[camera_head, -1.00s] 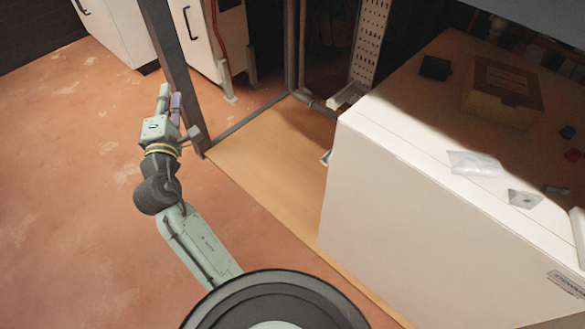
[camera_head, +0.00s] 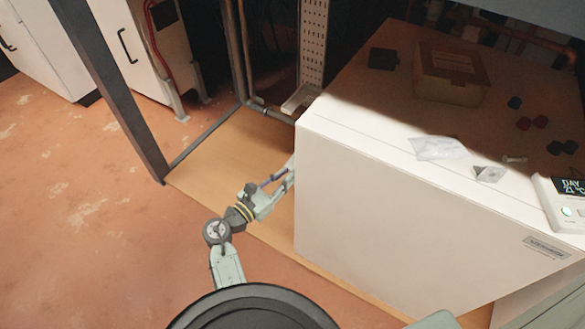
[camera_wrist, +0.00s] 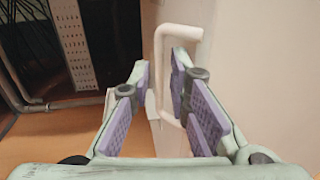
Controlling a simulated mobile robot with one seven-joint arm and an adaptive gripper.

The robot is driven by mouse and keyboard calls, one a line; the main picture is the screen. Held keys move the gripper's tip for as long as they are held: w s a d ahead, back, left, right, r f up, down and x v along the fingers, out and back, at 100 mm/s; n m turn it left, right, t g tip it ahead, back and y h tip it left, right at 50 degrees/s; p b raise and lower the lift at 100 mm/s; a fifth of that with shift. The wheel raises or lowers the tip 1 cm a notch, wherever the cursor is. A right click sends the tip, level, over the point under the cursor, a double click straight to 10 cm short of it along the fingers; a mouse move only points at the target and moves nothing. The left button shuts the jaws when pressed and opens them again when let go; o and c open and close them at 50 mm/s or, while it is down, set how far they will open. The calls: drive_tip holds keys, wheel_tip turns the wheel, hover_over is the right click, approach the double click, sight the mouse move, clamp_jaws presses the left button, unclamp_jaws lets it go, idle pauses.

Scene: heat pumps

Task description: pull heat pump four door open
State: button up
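A large white cabinet (camera_head: 390,210) fills the right of the head view. A pale door panel (camera_wrist: 240,60) with a white bar handle (camera_wrist: 180,33) shows in the wrist view. Which number the unit bears is too small to read. My gripper (camera_head: 288,175) is at the cabinet's left edge in the head view. In the wrist view my gripper (camera_wrist: 161,72) is open, its purple finger pads apart. The handle's upper bend lies just ahead of the fingertips, and its lower part is partly hidden behind the right finger. I cannot tell whether they touch.
On the cabinet top are a cardboard box (camera_head: 450,75), a black block (camera_head: 383,59), small loose parts and a thermostat display (camera_head: 565,200). A dark post (camera_head: 115,90) stands left of my arm. Other white cabinets (camera_head: 55,45) stand behind it. The reddish floor at left is clear.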

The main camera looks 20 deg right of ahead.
drive_tip(key=x, duration=0.3)
drive_tip(key=shift+w+d, duration=0.15)
drive_tip(key=shift+d, duration=0.1)
drive_tip(key=shift+c, duration=0.6)
clamp_jaws()
